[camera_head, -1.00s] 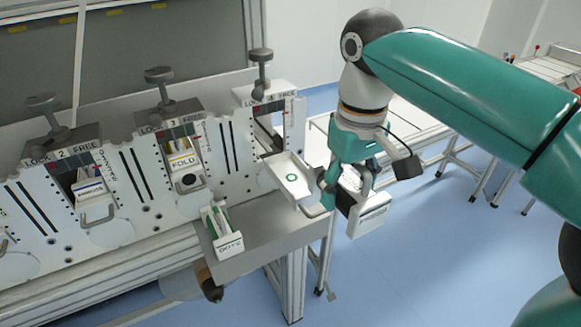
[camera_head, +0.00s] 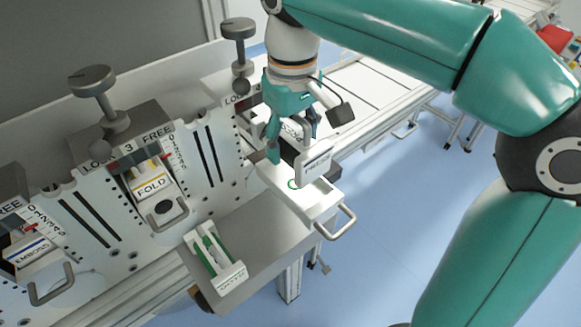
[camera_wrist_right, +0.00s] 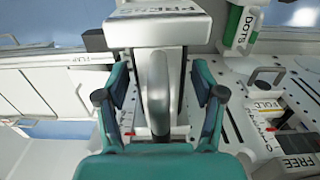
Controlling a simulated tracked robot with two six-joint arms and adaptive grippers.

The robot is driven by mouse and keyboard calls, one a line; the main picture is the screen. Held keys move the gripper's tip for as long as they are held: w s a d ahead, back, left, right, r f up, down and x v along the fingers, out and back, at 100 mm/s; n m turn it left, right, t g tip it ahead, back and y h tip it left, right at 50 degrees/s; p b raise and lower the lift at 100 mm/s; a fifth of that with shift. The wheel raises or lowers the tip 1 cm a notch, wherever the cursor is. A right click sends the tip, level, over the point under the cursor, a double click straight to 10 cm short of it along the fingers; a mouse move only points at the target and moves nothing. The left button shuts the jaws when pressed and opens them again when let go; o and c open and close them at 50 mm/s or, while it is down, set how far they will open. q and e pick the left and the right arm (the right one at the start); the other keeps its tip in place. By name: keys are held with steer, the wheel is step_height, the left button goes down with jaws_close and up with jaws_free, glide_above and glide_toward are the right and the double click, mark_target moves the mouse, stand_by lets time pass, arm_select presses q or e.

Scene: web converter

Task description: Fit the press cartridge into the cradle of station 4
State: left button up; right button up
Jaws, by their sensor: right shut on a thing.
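The press cartridge (camera_head: 315,167) is a white and dark block with a label; its lettering shows upside down in the wrist view (camera_wrist_right: 155,30). My right gripper (camera_head: 292,138) is shut on its grey handle (camera_wrist_right: 158,95), with a finger on each side. The cartridge is over the station 4 cradle (camera_head: 322,204), a white tray that sticks out from the panel with a metal handle at its outer end. A green ring on the cradle floor is partly covered by the cartridge. I cannot tell whether the cartridge touches the cradle. My left gripper is not in view.
A green and white DOTS cartridge (camera_head: 215,258) lies on the grey shelf (camera_head: 262,240) left of the cradle. The FOLD (camera_head: 152,188) and EMBOSS (camera_head: 33,255) cartridges sit in neighbouring stations. A clamp knob (camera_head: 238,30) stands behind my right gripper.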

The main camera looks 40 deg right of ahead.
mark_target(297, 116)
steer(key=f, duration=0.4)
steer(key=shift+s+d, duration=0.15)
steer(key=shift+d, duration=0.1)
steer(key=shift+s+f, duration=0.15)
steer(key=shift+f, duration=1.45)
steer(key=shift+c, duration=0.9)
steer(key=o, duration=1.7)
steer(key=shift+f, duration=0.1)
steer(key=shift+o, duration=0.2)
steer(key=r+p, duration=0.1)
steer(key=r, duration=1)
steer(key=shift+w, duration=0.2)
steer(key=shift+s+r, duration=0.1)
steer(key=shift+r, duration=0.6)
